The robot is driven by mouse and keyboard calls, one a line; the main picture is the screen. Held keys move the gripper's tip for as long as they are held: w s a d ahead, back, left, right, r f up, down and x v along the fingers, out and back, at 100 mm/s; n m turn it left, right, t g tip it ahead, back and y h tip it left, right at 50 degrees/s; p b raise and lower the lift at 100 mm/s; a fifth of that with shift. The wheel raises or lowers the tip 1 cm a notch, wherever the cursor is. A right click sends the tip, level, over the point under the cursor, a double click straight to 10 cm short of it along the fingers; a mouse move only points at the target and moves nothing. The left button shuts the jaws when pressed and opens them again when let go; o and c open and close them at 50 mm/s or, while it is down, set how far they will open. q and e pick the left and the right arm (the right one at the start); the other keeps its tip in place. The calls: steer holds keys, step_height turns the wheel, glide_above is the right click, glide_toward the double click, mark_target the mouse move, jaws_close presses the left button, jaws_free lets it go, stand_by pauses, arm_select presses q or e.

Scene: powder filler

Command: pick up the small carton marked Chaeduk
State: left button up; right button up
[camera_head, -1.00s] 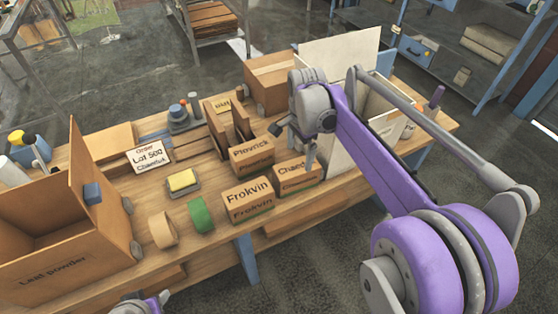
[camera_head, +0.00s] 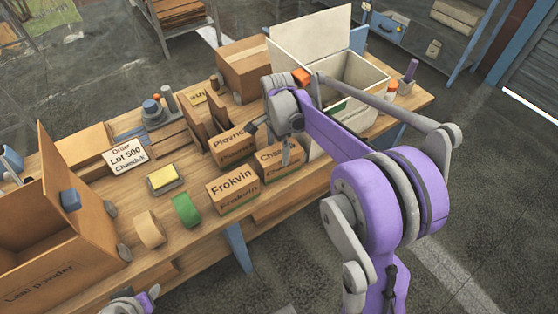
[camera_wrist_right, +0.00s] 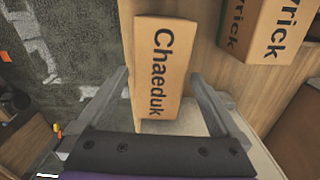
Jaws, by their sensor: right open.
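The small carton marked Chaeduk (camera_head: 280,174) stands near the table's front edge, to the right of the Frokvin carton (camera_head: 232,190). In the right wrist view the Chaeduk carton (camera_wrist_right: 162,68) shows its label clearly. My right gripper (camera_head: 269,144) is open over this carton and hides part of its top. In the right wrist view its two fingers lie on either side of the carton, with gaps visible. Whether they reach down beside it I cannot tell. My left gripper (camera_head: 143,300) shows only partly at the bottom edge; its jaws are unclear.
A carton marked Plavrick (camera_head: 231,150) stands close behind. A white open box (camera_head: 365,75) is to the right, a brown carton (camera_head: 245,68) at the back. Green tape (camera_head: 186,210), a yellow-topped block (camera_head: 163,178) and a large Leaf powder box (camera_head: 50,275) are left.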

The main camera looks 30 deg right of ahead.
jaws_close()
stand_by(0.4)
steer(key=shift+r, duration=0.15)
